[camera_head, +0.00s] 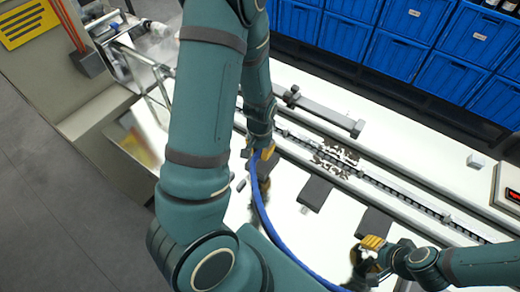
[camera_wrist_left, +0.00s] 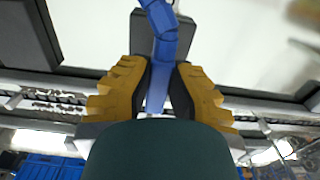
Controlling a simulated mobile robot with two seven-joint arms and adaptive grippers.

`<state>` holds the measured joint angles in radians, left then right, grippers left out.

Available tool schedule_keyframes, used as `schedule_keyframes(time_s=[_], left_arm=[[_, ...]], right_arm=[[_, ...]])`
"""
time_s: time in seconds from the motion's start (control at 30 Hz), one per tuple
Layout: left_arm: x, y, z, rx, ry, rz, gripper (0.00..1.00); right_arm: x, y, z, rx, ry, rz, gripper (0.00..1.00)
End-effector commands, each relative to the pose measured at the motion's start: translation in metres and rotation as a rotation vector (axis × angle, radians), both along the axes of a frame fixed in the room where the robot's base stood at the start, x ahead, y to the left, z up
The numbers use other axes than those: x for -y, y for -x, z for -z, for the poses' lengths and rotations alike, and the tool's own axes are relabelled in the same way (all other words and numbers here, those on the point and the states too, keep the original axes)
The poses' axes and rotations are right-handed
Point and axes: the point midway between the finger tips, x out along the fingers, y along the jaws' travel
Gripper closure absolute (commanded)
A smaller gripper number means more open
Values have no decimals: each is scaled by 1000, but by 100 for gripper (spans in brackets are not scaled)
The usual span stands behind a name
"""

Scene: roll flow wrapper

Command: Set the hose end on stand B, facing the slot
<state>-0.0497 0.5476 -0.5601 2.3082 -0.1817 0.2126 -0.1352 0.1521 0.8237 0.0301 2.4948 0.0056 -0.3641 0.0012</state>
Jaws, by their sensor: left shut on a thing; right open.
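A blue hose (camera_head: 261,213) runs from my left gripper down the picture in a long curve to the bottom edge. My left gripper (camera_head: 262,154) is shut on the hose near its upper end, above the white work surface. In the left wrist view the hose (camera_wrist_left: 163,25) passes between the yellow fingers, with a dark block (camera_wrist_left: 142,38) behind it. My right gripper (camera_head: 363,256) is open, to the right of the hose's lower part and apart from it. Dark flat blocks (camera_head: 315,193) and (camera_head: 375,224) lie on the surface; I cannot tell which is stand B.
A conveyor track (camera_head: 390,190) with brown pieces on it crosses behind the blocks. Blue crates (camera_head: 405,45) line the back. A small white box (camera_head: 476,160) and a panel with a red display (camera_head: 510,190) are at the right. Bare white surface lies between the blocks.

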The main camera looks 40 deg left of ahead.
Motion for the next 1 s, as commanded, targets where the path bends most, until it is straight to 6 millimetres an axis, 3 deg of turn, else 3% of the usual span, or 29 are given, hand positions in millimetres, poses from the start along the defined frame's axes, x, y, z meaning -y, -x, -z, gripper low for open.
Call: schedule_keyframes(time_s=[0.23, 1.0], left_arm=[[7, -1, -1, -1, 1, 2, 100], [76, -8, -1, -1, 0, 2, 100]], right_arm=[[0, 0, -2, 0, 0, 0, 53], [0, 0, -14, 0, 0, 0, 53]])
